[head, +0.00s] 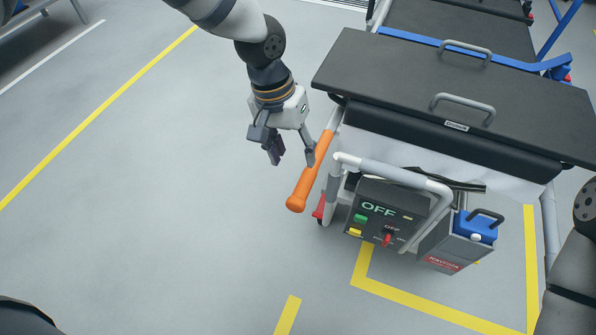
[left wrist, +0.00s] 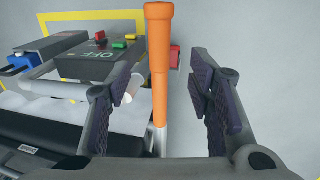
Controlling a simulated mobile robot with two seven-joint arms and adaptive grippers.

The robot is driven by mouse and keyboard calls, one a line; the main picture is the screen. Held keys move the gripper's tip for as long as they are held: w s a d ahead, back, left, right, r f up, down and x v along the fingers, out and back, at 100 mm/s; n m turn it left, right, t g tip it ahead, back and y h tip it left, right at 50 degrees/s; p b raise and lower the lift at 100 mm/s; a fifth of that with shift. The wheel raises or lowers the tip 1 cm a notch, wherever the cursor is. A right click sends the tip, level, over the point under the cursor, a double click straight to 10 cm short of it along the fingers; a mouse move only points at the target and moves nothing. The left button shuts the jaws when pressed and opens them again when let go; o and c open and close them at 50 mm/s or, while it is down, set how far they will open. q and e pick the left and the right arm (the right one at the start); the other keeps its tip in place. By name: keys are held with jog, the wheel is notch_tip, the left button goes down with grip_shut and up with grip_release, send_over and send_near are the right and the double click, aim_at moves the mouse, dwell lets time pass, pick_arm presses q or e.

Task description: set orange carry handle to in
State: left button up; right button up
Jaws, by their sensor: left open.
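The orange carry handle (head: 312,176) sticks out from the left side of the stretcher-like cart on a pale bar, toward the lower left. My left gripper (head: 292,157) is open just up and left of the handle in the head view. In the left wrist view the handle (left wrist: 160,62) stands upright in the picture between the two open fingers of my left gripper (left wrist: 168,90), with a gap on either side. Whether the fingers are level with the handle cannot be told. My right gripper is out of view; only my right arm shows at the right edge.
The cart's black top (head: 400,75) with grey grab bars lies right of my left gripper. Below it are a white tubular rail (head: 400,172), a control box (head: 385,215) reading OFF, and a blue-topped battery (head: 475,225). The grey floor to the left is clear.

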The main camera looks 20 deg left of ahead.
aim_at(302, 184)
pick_arm(q)
jog(key=f, duration=0.3)
jog(key=d+f, duration=0.1)
jog(key=f, duration=0.2)
jog(key=d+f+b, duration=0.1)
jog(key=f, duration=0.3)
jog(key=shift+s, duration=0.15)
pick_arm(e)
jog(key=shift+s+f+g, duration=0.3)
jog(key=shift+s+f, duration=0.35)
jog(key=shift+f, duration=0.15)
